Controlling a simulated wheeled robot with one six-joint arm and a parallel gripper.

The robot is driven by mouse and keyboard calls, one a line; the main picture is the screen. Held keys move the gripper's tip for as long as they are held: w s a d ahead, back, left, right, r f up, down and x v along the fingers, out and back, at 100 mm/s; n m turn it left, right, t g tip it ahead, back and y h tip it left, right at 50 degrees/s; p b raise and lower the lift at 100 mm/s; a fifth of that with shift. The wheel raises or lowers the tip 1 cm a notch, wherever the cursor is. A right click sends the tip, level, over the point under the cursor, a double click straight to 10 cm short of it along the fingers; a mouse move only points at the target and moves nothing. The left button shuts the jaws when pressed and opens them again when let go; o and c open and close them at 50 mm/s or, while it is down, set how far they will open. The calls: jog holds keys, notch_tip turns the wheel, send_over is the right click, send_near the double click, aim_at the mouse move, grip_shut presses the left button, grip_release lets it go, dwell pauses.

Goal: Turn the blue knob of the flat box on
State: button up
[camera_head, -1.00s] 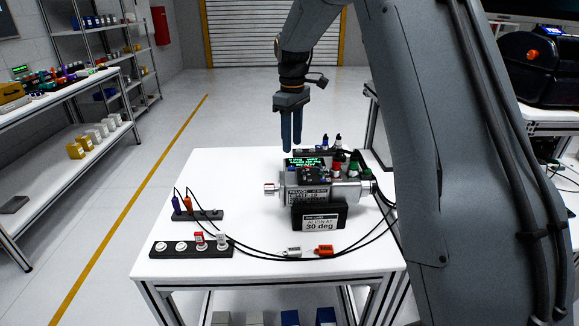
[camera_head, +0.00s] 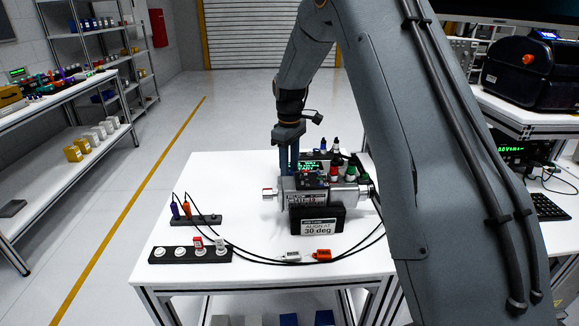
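The flat box (camera_head: 310,167) has a lit green display and lies on the white table behind the silver motor (camera_head: 322,190), which hides part of it. I cannot make out the blue knob; my gripper and the motor cover the left part of the box. My gripper (camera_head: 288,170) points straight down at the left end of the box, just behind the motor. Its two dark blue fingers are close together, and their tips are partly hidden by the motor. I cannot tell whether they touch or hold anything.
The motor sits in a black stand with a label (camera_head: 318,227) reading "ALIGN AT 30 deg". Red and green caps (camera_head: 350,172) stand to the right. Black strips (camera_head: 190,255) and cables with white and orange plugs (camera_head: 322,255) lie in front.

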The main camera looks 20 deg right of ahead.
jog(key=shift+c, duration=0.3)
grip_shut()
jog(key=shift+m, duration=0.3)
jog(key=m, duration=1.1)
dwell(0.5)
jog(key=shift+o, duration=0.3)
grip_release()
